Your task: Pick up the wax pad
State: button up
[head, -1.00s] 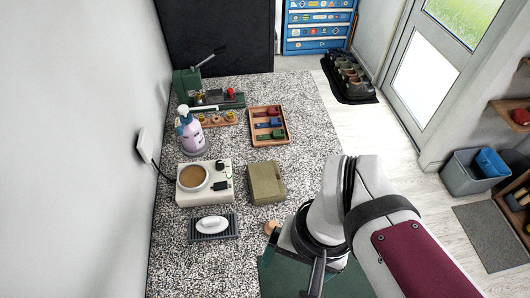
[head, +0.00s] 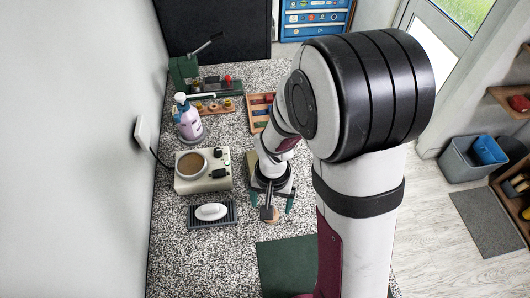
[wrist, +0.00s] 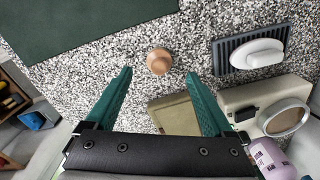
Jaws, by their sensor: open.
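A small tan, round, knob-like piece (head: 269,214), which I take to be the wax pad, stands on the speckled bench. It also shows in the wrist view (wrist: 159,61), centred between the fingers and just past their tips. My gripper (head: 271,205) is open and empty, its two green fingers to either side of the piece in the head view. In the wrist view my gripper (wrist: 158,72) points at it with a wide gap. I cannot tell how far the tips are above the bench. The underside of the piece is hidden.
A white oval piece on a dark ribbed tray (head: 233,214) lies to the left. An olive box (wrist: 172,115) is near the fingers. A green mat (head: 285,268) lies in front.

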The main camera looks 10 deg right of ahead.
notch_tip(320, 180, down, 5)
jog(key=shift+f, duration=0.2)
grip_shut()
dwell(0.3)
